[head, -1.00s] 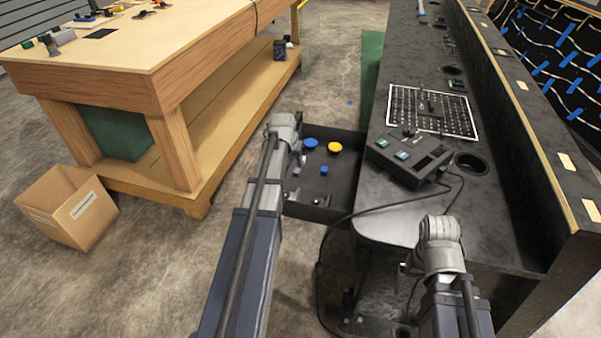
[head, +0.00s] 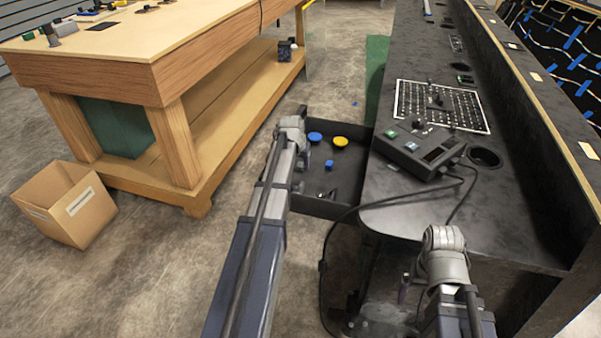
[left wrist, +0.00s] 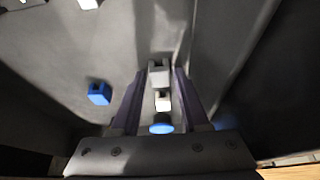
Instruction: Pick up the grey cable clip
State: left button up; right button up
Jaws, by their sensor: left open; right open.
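A small grey block-like piece (left wrist: 159,75), which looks like the grey cable clip, lies in the open black drawer (head: 325,208). In the left wrist view it sits between the tips of my left gripper (left wrist: 160,72), with a finger on each side. The gripper is open, and I cannot tell whether either finger touches the piece. A white piece (left wrist: 162,101) and a blue round piece (left wrist: 161,128) show between the fingers, nearer the palm. In the head view my left gripper (head: 298,178) is at the drawer's left side. My right gripper (head: 408,287) is open beside the console's near end.
The drawer also holds a blue disc (head: 314,137), a yellow disc (head: 340,141) and a blue block (head: 328,163). Its dark walls are close around my left gripper. A black control box (head: 420,153) with a cable stands on the console. A cardboard box (head: 68,207) is on the floor.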

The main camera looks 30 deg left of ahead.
aim_at(300, 165)
pick_arm(q)
grip_shut()
dwell(0.3)
jog(key=shift+r, duration=0.1)
notch_tip(300, 165, up, 10)
jog(key=p, duration=1)
